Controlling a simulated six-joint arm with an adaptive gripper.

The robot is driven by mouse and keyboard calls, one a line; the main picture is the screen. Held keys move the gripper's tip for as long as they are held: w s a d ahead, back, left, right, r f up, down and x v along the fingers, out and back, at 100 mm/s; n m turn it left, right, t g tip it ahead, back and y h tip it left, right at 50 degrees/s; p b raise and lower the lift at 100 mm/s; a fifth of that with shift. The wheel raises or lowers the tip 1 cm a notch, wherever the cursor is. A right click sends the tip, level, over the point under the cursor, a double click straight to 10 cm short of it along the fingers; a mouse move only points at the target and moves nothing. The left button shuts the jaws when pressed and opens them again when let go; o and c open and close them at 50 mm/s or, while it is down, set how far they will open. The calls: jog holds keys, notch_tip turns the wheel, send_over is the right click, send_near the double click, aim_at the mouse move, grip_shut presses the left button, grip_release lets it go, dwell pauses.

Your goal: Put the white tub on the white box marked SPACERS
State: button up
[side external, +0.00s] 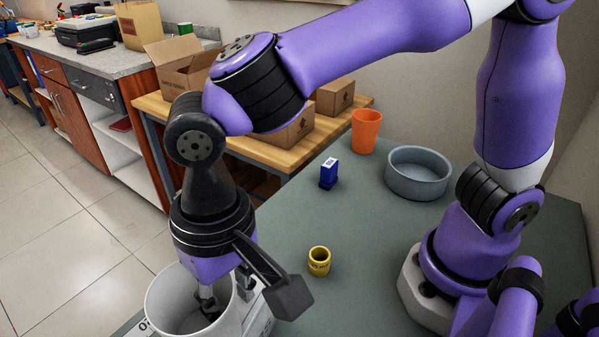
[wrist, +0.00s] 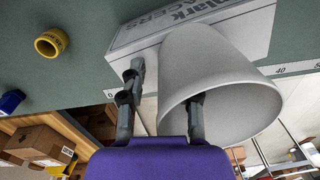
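The white tub (side external: 164,299) is at the bottom left of the side external view, its mouth facing up. In the wrist view the tub (wrist: 230,70) covers part of the white box marked SPACERS (wrist: 150,35). Its base appears to be over the box's lettered face; I cannot be sure that they touch. Only a piece of the box (side external: 262,322) shows beside the tub in the side external view. My gripper (wrist: 168,85) straddles the tub's wall, one finger inside and one outside. The fingers look spread, with a gap to the wall at the outer finger.
A yellow ring-shaped fitting (side external: 319,262), a blue box (side external: 329,173), an orange cup (side external: 365,132) and a grey round bowl (side external: 418,174) stand on the green table (side external: 370,265). Cardboard boxes (side external: 184,66) sit on a wooden bench behind.

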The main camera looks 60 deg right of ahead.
jog(key=shift+r, duration=0.15)
notch_tip(320, 180, up, 11)
jog(key=shift+d+f, duration=0.15)
jog(key=shift+f, duration=0.05)
jog(key=d+f+t, duration=0.2)
jog(key=d, duration=0.9)
jog(key=d+f+n+t, duration=0.1)
jog(key=d+f+t, duration=0.1)
jog(key=d, duration=1)
jog(key=shift+s+d+t+h, duration=0.15)
jog(key=shift+t+h, duration=0.15)
jog(key=shift+t, duration=0.5)
